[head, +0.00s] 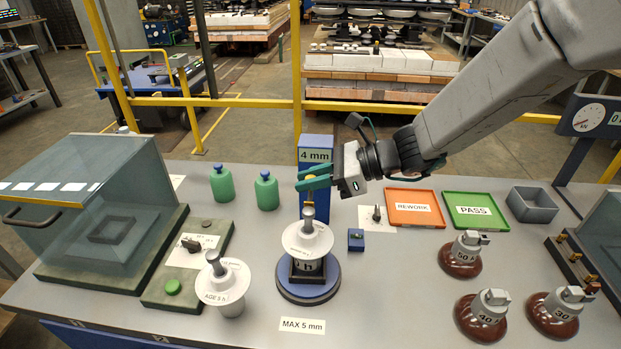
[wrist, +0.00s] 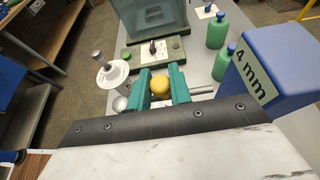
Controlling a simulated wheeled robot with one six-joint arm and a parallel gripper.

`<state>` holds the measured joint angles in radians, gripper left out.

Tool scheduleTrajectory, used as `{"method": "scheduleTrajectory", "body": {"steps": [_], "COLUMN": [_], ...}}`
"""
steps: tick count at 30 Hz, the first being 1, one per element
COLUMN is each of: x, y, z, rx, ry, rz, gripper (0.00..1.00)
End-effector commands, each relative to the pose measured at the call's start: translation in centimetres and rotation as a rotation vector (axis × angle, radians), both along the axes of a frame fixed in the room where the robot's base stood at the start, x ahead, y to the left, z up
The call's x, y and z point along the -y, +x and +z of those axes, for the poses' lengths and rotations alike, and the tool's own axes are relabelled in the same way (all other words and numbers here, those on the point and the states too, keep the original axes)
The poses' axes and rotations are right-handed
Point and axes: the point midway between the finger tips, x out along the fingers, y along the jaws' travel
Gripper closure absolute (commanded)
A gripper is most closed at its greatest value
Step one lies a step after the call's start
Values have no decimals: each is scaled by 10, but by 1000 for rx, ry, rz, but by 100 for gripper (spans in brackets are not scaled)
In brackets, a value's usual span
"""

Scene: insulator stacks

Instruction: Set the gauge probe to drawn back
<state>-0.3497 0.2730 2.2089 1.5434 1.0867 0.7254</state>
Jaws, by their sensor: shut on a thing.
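The blue gauge post (head: 316,150) stands behind the round blue turntable (head: 308,283) and shows "4 mm". It also shows large at the right of the wrist view (wrist: 275,70). My gripper (head: 312,181) has green jaws in front of the post, above the white insulator (head: 306,240) on the turntable. In the wrist view my gripper (wrist: 160,88) is shut on a round yellow knob (wrist: 160,85), which looks like the probe's handle. A grey rod (wrist: 203,90) shows right of the jaws. The probe's tip is hidden, so its gap to the insulator cannot be told.
A white insulator marked "AGE" (head: 224,285) stands left of the turntable. Green bottles (head: 266,191) stand left of the post. A small blue block (head: 356,240), an orange REWORK tray (head: 414,209) and a green PASS tray (head: 475,211) lie right. Brown insulators (head: 466,257) stand front right.

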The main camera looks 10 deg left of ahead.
Motion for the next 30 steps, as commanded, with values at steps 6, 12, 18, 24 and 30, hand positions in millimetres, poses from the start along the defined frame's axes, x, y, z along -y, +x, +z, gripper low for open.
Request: {"method": "scheduleTrajectory", "body": {"steps": [6,12,18,24,30], "x": [-2,-3,-3,-3,-3], "y": [36,56,57,57,56], "z": [0,0,1,1,1], "rx": [1,0,2,2,2], "ry": [0,1,0,0,0], "rz": [-2,-1,-4,-3,-1], "gripper": [100,100,100,58,58]}}
